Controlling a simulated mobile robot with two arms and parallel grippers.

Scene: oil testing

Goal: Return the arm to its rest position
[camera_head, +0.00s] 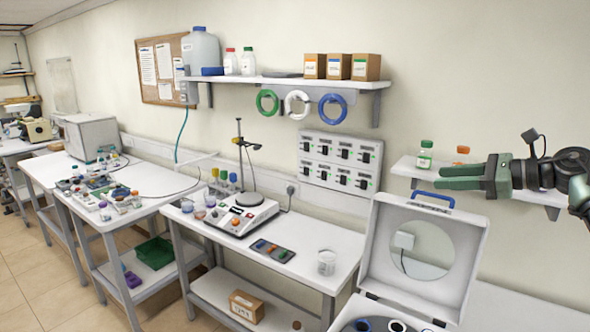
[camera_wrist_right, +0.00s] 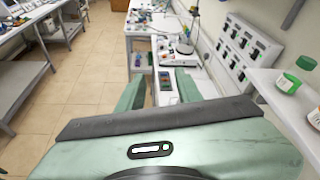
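My right gripper (camera_head: 428,177) is at the right of the head view, its green fingers pointing left. It is raised in front of the wall, near the right-hand shelf and above the open white lidded device. In the right wrist view the two fingers of this gripper (camera_wrist_right: 160,84) stand apart with nothing between them, so it is open and empty. Part of my right arm shows at the right edge of the head view. My left arm and left gripper are not in view.
A small right-hand shelf (camera_head: 405,167) holds a green-capped bottle (camera_head: 425,155) and an orange-capped bottle (camera_head: 461,155) close to the gripper. The device's raised lid (camera_head: 375,262) stands below. A bench (camera_head: 300,266) holds a hotplate stirrer (camera_head: 240,214) and a beaker (camera_head: 326,262). Floor at left is clear.

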